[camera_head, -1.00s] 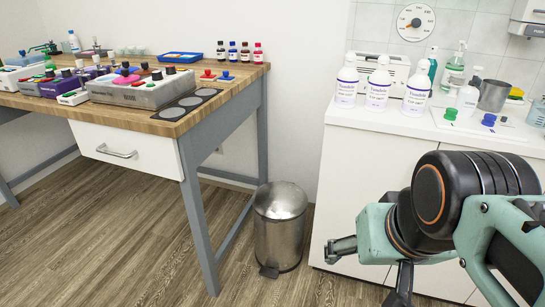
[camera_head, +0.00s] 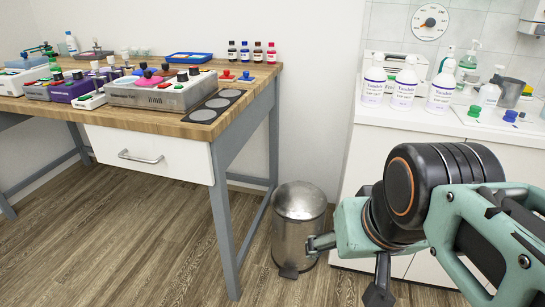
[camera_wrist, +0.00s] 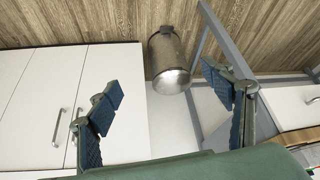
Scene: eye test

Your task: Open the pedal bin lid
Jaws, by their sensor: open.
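The pedal bin (camera_head: 297,232) is a metal cylinder standing on the floor between the workbench and the white cabinet. Its domed lid (camera_head: 299,201) is shut, and a dark pedal (camera_head: 289,272) sticks out low at the front. In the wrist view the bin (camera_wrist: 163,48) appears beyond the fingers with its lid (camera_wrist: 171,81) towards me. My gripper (camera_wrist: 170,108) is open and empty, its blue-padded fingers spread wide and apart from the bin. In the head view one finger (camera_head: 320,243) overlaps the bin's right edge; I cannot tell the depth gap there.
The wooden workbench (camera_head: 240,97) with a grey leg (camera_head: 224,230) stands left of the bin. The white cabinet (camera_head: 352,165) with bottles on its top stands right of it. The floor (camera_head: 150,240) in front of the bin and bench is clear.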

